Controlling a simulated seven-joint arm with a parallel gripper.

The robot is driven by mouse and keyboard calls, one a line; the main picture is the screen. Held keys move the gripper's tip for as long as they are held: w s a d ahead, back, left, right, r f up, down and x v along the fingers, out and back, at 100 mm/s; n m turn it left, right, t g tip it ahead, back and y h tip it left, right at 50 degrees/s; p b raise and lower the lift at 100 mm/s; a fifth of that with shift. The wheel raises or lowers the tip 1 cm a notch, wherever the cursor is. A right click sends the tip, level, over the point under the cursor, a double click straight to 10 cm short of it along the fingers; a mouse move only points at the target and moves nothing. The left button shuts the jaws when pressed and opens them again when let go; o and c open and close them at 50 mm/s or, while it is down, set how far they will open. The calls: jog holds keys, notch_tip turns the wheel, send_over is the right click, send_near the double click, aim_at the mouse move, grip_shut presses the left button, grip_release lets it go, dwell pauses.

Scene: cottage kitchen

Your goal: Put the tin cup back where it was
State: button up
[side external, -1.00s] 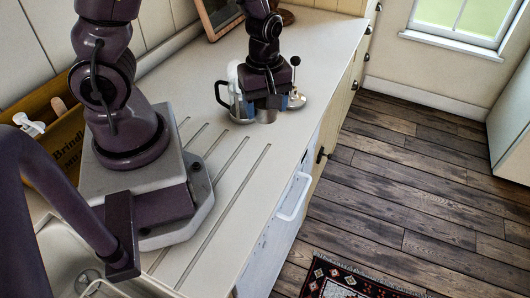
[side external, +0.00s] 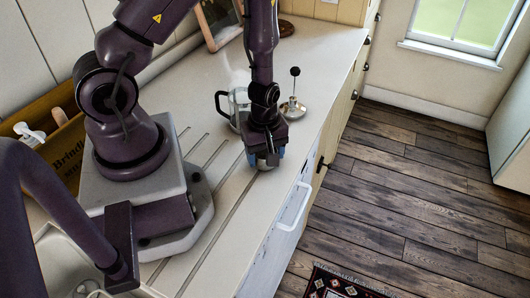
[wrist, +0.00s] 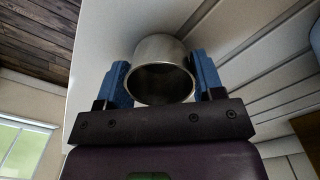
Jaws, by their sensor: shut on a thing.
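The tin cup (wrist: 162,52) is a plain grey metal cup, seen mouth-on in the wrist view between the blue fingers of my gripper (wrist: 162,80). My gripper is shut on it. I cannot tell whether the cup's base touches the counter.
A glass jug with a dark handle (side external: 222,104) stands just behind my gripper. A small metal dish with an upright black-knobbed rod (side external: 293,107) is further along the counter (side external: 325,55). Grooves run across the near counter. A wooden box (side external: 62,132) stands against the wall.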

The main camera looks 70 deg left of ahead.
jog(key=shift+f, duration=0.15)
jog(key=o, duration=0.9)
jog(key=d+r+m+t+h, duration=0.15)
jog(key=r+m, duration=0.35)
jog(key=r, duration=0.8)
jog(key=d+r+m+t, duration=0.25)
jog(key=r+m, duration=0.25)
jog(key=r, duration=0.8)
jog(key=s+d+r+m+t+y, duration=0.1)
jog(key=s+r+m, duration=0.5)
jog(key=r+m, duration=0.2)
jog(key=shift+s, duration=0.25)
jog(key=shift+y, duration=0.25)
